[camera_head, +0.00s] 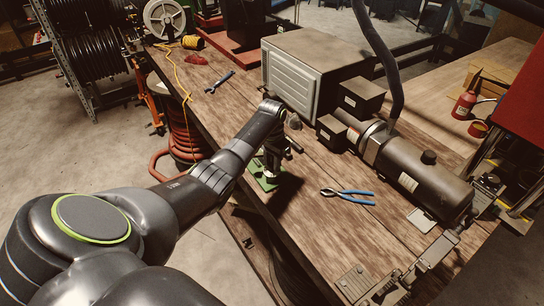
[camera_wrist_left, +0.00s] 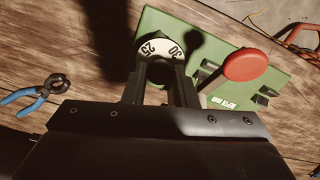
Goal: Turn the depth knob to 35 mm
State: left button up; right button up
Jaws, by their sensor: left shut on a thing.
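The hose crimper's green base (camera_head: 264,183) lies near the left edge of the workbench, under my left gripper (camera_head: 271,170). In the left wrist view the green base (camera_wrist_left: 215,45) carries a white dial (camera_wrist_left: 160,46) with the black numbers 25 and 30 showing. My left gripper (camera_wrist_left: 160,78) is shut on the depth knob in front of the dial. Its fingers hide most of the knob and the lower part of the dial. A red round handle (camera_wrist_left: 247,65) stands to the right of the dial. I cannot see a pointer mark. My right gripper is in neither view.
Blue-handled pliers (camera_head: 347,195) lie right of the crimper and also show in the left wrist view (camera_wrist_left: 38,96). A grey box machine (camera_head: 300,80) and a dark cylinder (camera_head: 420,175) stand behind. Bare wood lies between the pliers and the bench's front edge.

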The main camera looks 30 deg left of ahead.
pick_arm(q)
jog(key=n, duration=0.5)
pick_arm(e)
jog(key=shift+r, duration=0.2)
pick_arm(q)
jog(key=shift+n, duration=0.3)
jog(key=o, duration=1)
jog(key=shift+r, duration=0.1)
